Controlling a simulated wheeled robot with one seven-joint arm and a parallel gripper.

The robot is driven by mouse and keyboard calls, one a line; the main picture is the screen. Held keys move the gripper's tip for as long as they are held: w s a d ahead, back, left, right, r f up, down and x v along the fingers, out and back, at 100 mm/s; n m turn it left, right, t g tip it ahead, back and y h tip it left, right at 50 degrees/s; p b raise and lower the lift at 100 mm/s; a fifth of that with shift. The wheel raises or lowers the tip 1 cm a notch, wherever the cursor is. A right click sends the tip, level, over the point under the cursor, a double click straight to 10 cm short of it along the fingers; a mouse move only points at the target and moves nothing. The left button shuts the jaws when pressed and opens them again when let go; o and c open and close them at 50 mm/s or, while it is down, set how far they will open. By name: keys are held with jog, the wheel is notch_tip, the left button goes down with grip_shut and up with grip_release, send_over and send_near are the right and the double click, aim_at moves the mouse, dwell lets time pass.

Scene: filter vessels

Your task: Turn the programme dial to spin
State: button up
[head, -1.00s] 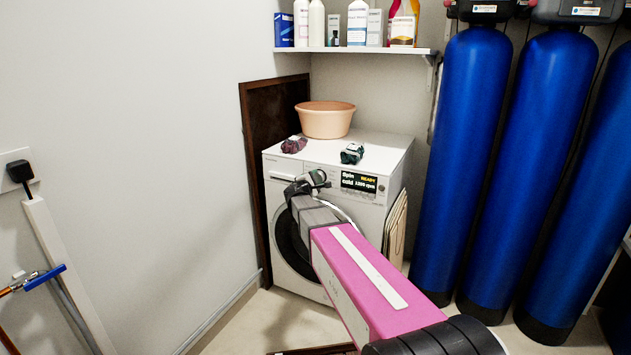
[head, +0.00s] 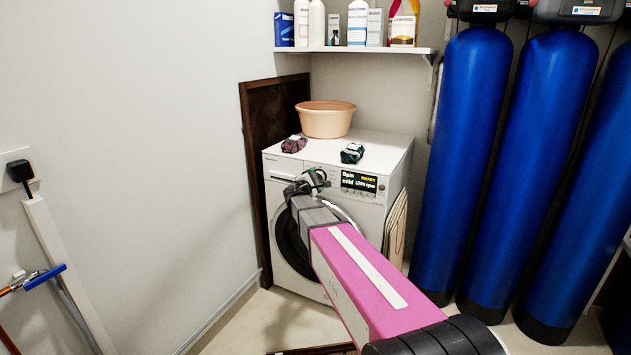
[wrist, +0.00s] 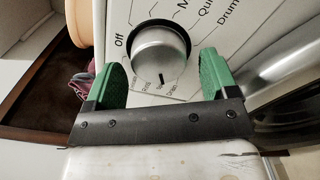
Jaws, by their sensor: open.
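The programme dial (wrist: 160,55) is a round silver knob on the washing machine's white front panel, ringed by printed labels such as "Off" and "Drum". My gripper (wrist: 160,80) is open, with one green finger on each side of the dial; I cannot tell whether they touch it. In the head view my gripper (head: 309,181) is at the panel and hides the dial. The washing machine (head: 384,153) is white with a dark round door. Its display (head: 359,182) reads "Spin", "cold", "READY" and a speed in rpm. The dial's dark mark points toward small labels at the lower edge, hard to read.
A peach basin (head: 325,121), a maroon cloth bundle (head: 294,144) and a dark green bundle (head: 352,153) sit on the machine. Tall blue vessels (head: 455,150) stand to the right. A shelf (head: 350,50) with bottles and boxes is above.

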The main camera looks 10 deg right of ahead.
jog(key=v, duration=1)
jog(key=shift+s, duration=0.25)
jog(key=shift+a, duration=0.1)
jog(key=s+d+f+m+g+y, duration=0.3)
jog(key=s+d+f+m+g, duration=0.65)
jog(key=s+f, duration=0.5)
jog(key=s+a+f+m+g+y, duration=0.1)
jog(key=s+f+m+g+y, duration=0.1)
jog(key=s, duration=0.5)
jog(key=s+a+f+m+g+y, duration=0.1)
jog(key=s+f+m+g+y, duration=0.2)
jog(key=s, duration=0.4)
jog(key=f+m+y, duration=0.1)
jog(key=m+y, duration=0.1)
jog(key=shift+s+a+f+y, duration=0.2)
jog(key=shift+a+y, duration=0.1)
jog(key=shift+a, duration=0.1)
